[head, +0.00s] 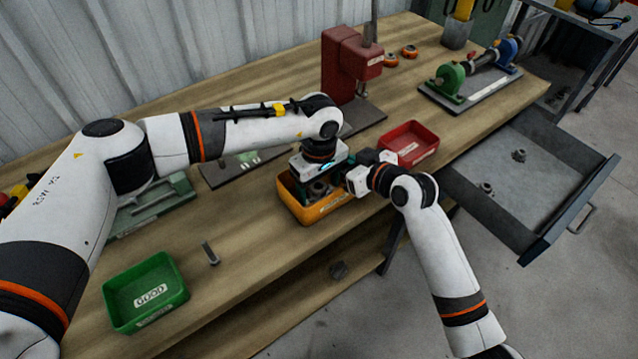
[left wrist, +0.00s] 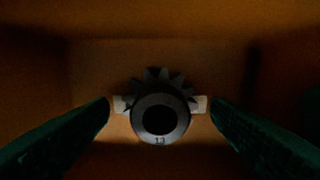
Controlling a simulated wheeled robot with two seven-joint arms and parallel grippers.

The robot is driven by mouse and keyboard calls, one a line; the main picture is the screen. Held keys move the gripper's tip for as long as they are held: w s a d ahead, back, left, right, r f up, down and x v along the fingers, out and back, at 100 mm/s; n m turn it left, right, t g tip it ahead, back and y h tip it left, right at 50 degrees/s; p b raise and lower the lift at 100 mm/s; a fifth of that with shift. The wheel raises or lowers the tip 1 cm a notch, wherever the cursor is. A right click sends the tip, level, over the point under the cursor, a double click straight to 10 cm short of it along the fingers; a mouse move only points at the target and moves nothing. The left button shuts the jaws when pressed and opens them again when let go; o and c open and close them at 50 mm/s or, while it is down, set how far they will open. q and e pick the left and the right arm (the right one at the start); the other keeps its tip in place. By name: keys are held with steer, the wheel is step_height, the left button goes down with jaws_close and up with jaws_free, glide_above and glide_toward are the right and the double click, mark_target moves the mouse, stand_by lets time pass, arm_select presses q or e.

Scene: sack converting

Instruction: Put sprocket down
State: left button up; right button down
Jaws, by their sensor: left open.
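The sprocket (left wrist: 160,116), a dark toothed wheel with a round hub and bore, shows in the left wrist view. It is inside the orange bin (head: 322,213), whose inner walls surround it in that view. My left gripper (left wrist: 160,104) is open, with its pale fingertip pads on either side of the sprocket; I cannot tell whether they touch it. In the head view my left gripper (head: 318,182) reaches down into the orange bin and partly hides its contents. My right gripper (head: 357,180) is at the bin's right side; its fingers are not clear.
A red tray (head: 411,157) is right of the orange bin, and a green GOOD tray (head: 145,318) is at the front left. A red press (head: 345,70) stands behind. A small metal piece (head: 210,253) lies on the bench. An open drawer (head: 535,190) juts out at right.

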arm_select(q)
steer(key=shift+r, duration=0.15)
step_height(320, 180, up, 12)
stand_by(0.3)
arm_select(e)
steer(key=c, duration=1.6)
jaws_free()
steer(key=shift+o, duration=0.2)
steer(key=v, duration=1.2)
